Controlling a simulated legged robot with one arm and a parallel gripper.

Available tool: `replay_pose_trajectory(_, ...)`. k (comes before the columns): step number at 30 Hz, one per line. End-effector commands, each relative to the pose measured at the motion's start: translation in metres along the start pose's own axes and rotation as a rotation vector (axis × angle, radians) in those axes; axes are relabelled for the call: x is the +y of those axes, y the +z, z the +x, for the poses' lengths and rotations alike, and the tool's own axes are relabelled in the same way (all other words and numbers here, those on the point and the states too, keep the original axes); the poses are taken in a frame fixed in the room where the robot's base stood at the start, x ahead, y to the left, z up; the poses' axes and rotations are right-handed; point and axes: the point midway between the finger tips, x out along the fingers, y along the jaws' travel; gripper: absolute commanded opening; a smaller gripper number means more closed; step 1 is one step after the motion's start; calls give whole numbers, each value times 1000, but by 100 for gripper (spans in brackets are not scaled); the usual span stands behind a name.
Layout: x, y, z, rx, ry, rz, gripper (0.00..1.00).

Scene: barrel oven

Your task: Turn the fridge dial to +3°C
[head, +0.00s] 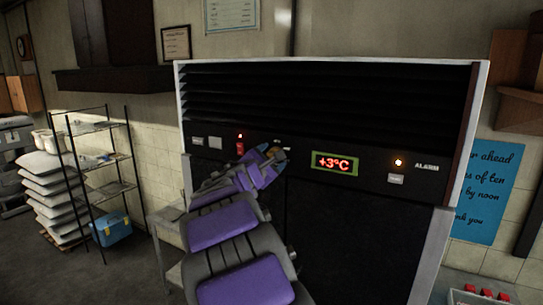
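The fridge (325,95) stands in front of me with a dark panel under its vents. Its display (335,163) reads +3°C in red. My gripper (272,153) is up at the panel, left of the display, at the place where a knob seems to be. The dial itself is mostly hidden behind the gripper, and I cannot tell whether the fingers touch or hold it. My purple and grey arm reaches up to it from below.
An alarm light (398,162) glows at the panel's right, above a small button (395,179). A red switch (240,148) is left of my gripper. A wire rack (100,155), stacked sacks (50,185) and a blue cooler (112,229) stand at the left.

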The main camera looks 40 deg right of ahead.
Motion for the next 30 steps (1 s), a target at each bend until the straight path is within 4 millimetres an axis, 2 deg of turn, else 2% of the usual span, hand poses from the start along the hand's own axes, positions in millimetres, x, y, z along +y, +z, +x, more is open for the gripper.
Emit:
replay_pose_trajectory(4, 0, 1, 7, -1, 0, 2, 68)
replay_pose_trajectory(12, 0, 1, 8, -1, 1, 2, 68)
replay_pose_trajectory(30, 0, 1, 7, -1, 0, 1, 14)
